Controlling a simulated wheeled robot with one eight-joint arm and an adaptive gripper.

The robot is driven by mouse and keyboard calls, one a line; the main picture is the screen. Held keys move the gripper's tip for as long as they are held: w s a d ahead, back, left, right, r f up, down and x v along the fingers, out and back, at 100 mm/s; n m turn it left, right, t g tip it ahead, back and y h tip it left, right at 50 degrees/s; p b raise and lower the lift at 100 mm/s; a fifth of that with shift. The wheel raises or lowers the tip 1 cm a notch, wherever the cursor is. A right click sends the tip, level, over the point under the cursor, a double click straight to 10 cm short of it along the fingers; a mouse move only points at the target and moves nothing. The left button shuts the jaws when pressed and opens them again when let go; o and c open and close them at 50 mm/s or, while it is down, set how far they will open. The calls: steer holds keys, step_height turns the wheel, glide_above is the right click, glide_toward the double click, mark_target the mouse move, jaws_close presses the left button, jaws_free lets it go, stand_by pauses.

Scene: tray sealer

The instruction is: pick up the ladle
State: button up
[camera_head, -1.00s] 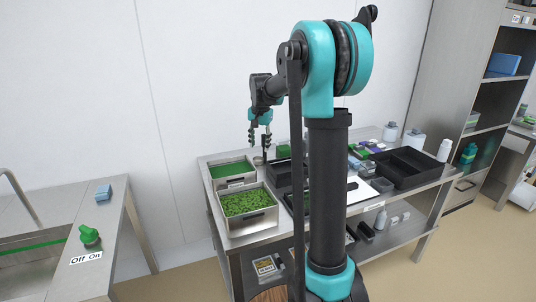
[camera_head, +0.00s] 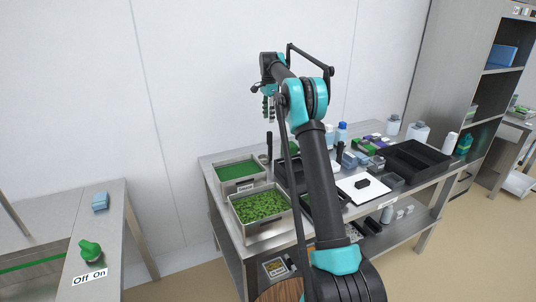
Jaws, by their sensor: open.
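What looks like the ladle stands behind the containers on the steel table, its dark upright handle (camera_head: 269,146) showing and its small grey lower end partly hidden behind the container edges. My gripper (camera_head: 268,110) hangs pointing down, above the handle's top in the picture, with a gap between them. Its fingers are apart and hold nothing. I cannot tell how far in depth the gripper is from the handle.
Two steel containers, one with green liquid (camera_head: 238,170) and one with green pieces (camera_head: 260,206), stand at the table's left. A black divided tray (camera_head: 412,160), white board (camera_head: 350,189) and bottles (camera_head: 342,132) crowd the right. A side counter (camera_head: 108,225) stands left.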

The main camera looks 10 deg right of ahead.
mark_target(269, 145)
step_height(269, 145, down, 16)
steer(key=shift+f, duration=0.1)
jaws_close()
stand_by(0.7)
